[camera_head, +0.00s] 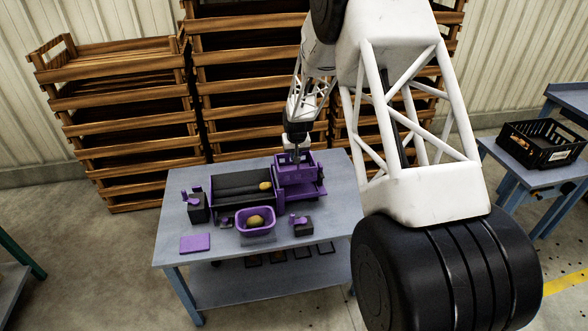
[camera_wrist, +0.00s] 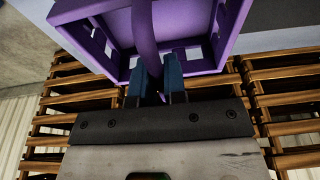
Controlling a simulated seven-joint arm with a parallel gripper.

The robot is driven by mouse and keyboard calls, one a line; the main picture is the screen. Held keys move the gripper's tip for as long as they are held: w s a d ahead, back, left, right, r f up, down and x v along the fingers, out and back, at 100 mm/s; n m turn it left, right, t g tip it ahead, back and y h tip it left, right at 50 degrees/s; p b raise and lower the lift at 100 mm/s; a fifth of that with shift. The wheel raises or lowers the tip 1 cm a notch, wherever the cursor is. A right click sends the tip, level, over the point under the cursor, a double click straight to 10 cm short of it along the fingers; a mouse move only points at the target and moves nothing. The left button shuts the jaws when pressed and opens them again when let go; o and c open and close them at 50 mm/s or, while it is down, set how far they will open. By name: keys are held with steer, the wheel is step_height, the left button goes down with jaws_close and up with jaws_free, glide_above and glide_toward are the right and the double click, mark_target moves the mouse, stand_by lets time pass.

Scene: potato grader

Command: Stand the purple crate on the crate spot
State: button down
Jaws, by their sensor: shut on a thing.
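The purple crate (camera_head: 290,176) is an open box with cut-out walls and a raised handle. It is at the right end of the roller bed on the table. My gripper (camera_head: 296,153) is above it, shut on the handle. In the wrist view my gripper (camera_wrist: 160,85) has its two dark blue fingers on either side of the purple handle, and the crate (camera_wrist: 205,68) fills the top. A purple ledge (camera_head: 312,190) shows under and beside the crate; I cannot tell if they touch. A flat purple square (camera_head: 195,243) lies at the table's front left; I cannot tell whether it is the crate spot.
The table (camera_head: 335,200) carries a black roller bed (camera_head: 240,187) with a potato (camera_head: 265,186), a purple tub (camera_head: 240,213) holding a potato, and small purple-topped devices (camera_head: 198,207) and (camera_head: 300,225). Stacked wooden crates (camera_head: 120,120) stand close behind. A black crate (camera_head: 543,145) sits on another table.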

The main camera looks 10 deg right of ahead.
steer(key=shift+w+d+r, duration=0.15)
steer(key=shift+w+r, duration=0.35)
steer(key=shift+w, duration=0.8)
steer(key=w+r, duration=0.1)
steer(key=w, duration=1.3)
step_height(320, 180, down, 7)
steer(key=a, duration=0.1)
steer(key=shift+w+a, duration=0.25)
steer(key=shift+w, duration=0.05)
steer(key=shift+r, duration=0.1)
steer(key=shift+s+x, duration=0.2)
steer(key=shift+x, duration=0.6)
steer(key=shift+s+x, duration=0.15)
steer(key=shift+x, duration=0.65)
steer(key=shift+s+x, duration=0.2)
steer(key=shift+x, duration=0.6)
steer(key=shift+s+x, duration=0.2)
steer(key=shift+x, duration=0.7)
steer(key=shift+s+x, duration=0.2)
steer(key=shift+x, duration=0.65)
